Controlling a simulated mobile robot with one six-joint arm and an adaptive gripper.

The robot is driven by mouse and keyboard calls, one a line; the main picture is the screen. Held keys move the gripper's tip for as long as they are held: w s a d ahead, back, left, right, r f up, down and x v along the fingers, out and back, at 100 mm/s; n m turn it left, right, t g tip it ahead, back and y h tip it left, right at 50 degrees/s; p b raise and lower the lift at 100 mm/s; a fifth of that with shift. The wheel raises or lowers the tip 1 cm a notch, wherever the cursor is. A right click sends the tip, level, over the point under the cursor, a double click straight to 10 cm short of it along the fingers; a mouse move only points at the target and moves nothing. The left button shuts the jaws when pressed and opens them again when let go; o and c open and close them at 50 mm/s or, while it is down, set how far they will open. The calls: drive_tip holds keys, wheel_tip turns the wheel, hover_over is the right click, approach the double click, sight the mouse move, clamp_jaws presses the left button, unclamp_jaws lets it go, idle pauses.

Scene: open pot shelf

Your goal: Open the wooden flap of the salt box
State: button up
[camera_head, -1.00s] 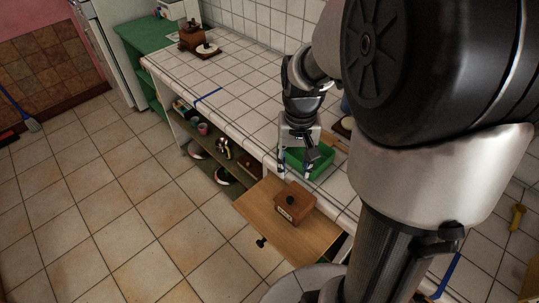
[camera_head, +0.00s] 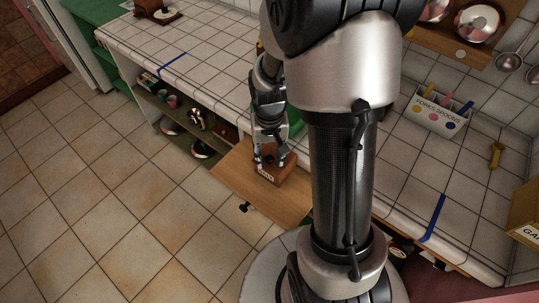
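The salt box (camera_head: 270,178) is a small brown wooden box with a pale label on its front and a dark knob on its top. It stands on a pulled-out wooden board below the tiled counter. The wooden flap on its top looks down and is partly covered by my gripper. My gripper (camera_head: 270,160) points down at the top of the box, with its fingers apart on either side of the knob. I cannot tell whether the fingers touch the knob or the flap.
The wooden board (camera_head: 235,178) has bare room to the left of and in front of the box. A green tray (camera_head: 295,118) stands behind my gripper on the tiled counter (camera_head: 215,85). A white utensil holder (camera_head: 437,113) stands at the right. Open shelves lie under the counter.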

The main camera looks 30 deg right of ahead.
clamp_jaws()
idle(0.4)
idle(0.4)
